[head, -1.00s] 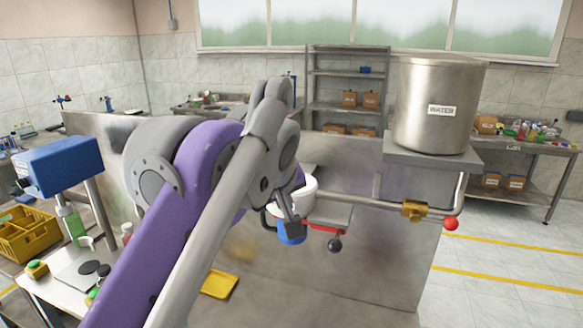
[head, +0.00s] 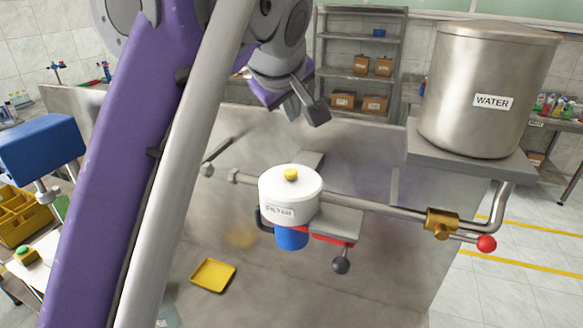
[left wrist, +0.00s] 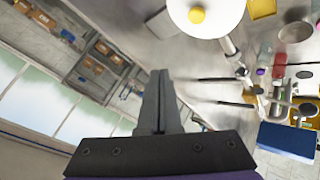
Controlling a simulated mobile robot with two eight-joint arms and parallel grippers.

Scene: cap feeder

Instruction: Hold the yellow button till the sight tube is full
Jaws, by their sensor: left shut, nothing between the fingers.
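The yellow button (head: 291,174) sits on top of the white filter housing (head: 290,197), with a blue part (head: 291,237) under it. The button (left wrist: 197,14) and housing (left wrist: 222,22) also show at the top of the left wrist view. My left gripper (head: 312,114) is shut and empty, above and beyond the housing in the head view, apart from the button. Its closed fingers (left wrist: 159,100) show in the left wrist view. A short clear section in the pipe (head: 232,175), left of the housing, may be the sight tube; its fill cannot be told. My right gripper is not seen.
A steel water tank (head: 484,95) stands at right, piped through a brass valve (head: 441,223) with a red-ended handle (head: 486,243). A black-knobbed lever (head: 341,264) hangs below the housing. A yellow tray (head: 213,275) lies lower left. A blue machine (head: 40,145) stands at left.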

